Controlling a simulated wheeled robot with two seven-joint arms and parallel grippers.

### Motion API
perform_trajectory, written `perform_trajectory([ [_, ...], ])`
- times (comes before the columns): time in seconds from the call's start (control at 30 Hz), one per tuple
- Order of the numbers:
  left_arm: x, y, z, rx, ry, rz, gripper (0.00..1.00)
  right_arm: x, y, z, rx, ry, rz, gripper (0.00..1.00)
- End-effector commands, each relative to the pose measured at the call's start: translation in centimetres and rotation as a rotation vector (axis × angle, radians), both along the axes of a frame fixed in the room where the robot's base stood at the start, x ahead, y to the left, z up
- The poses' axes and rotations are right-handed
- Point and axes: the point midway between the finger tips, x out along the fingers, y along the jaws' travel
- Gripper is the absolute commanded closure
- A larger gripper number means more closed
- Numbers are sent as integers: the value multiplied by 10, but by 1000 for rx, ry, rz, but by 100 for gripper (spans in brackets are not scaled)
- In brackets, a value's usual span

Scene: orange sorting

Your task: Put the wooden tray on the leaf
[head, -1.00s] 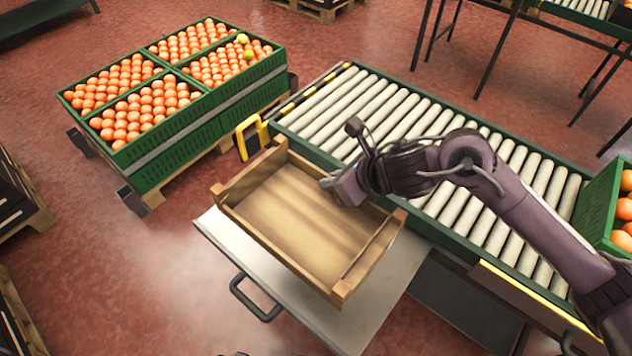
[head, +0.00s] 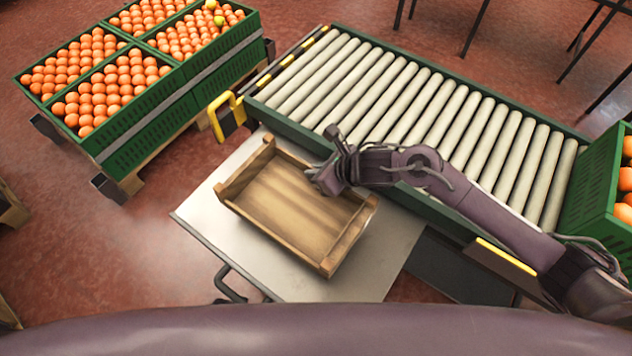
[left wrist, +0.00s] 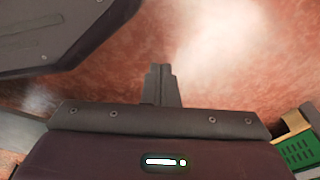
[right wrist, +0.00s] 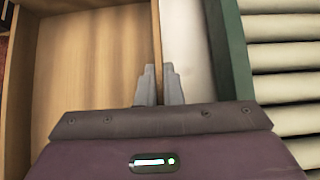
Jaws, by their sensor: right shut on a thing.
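The wooden tray (head: 285,205) is a shallow, empty, light brown box in the head view. It is over the leaf (head: 370,270), a pale grey flat panel beside the roller conveyor. It looks level and close to the leaf; I cannot tell whether its underside touches. My right gripper (head: 316,184) is shut on the tray's wall on the conveyor side. In the right wrist view the fingers (right wrist: 158,82) straddle that wall, with the tray (right wrist: 90,65) at left and a strip of leaf (right wrist: 192,50) at right. My left gripper (left wrist: 162,75) is shut and empty above the floor.
The roller conveyor (head: 400,105) with its green frame runs along the leaf's far side. A yellow handle (head: 226,116) stands at its left end. Green crates of oranges (head: 140,150) stand at the left, another crate (head: 592,190) on the conveyor at right. Open red floor lies left of the leaf.

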Motion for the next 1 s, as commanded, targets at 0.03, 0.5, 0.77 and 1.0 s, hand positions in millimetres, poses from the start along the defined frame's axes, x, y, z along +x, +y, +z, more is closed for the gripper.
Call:
perform_trajectory([
  [0.03, 0, 0, 0, 0, 1, 0, 100, 0, 1, -5, 3, 1, -1, 100],
  [0.5, 10, -2, 5, -1, -3, 0, 100, 0, 1, -52, 3, -1, 1, 100],
  [0.77, 11, -2, 5, -2, -7, 1, 100, 1, 1, -52, 2, -2, 1, 100],
  [1.0, 13, -3, 8, -2, 2, 0, 100, 0, 1, -55, 2, -2, 1, 100],
])
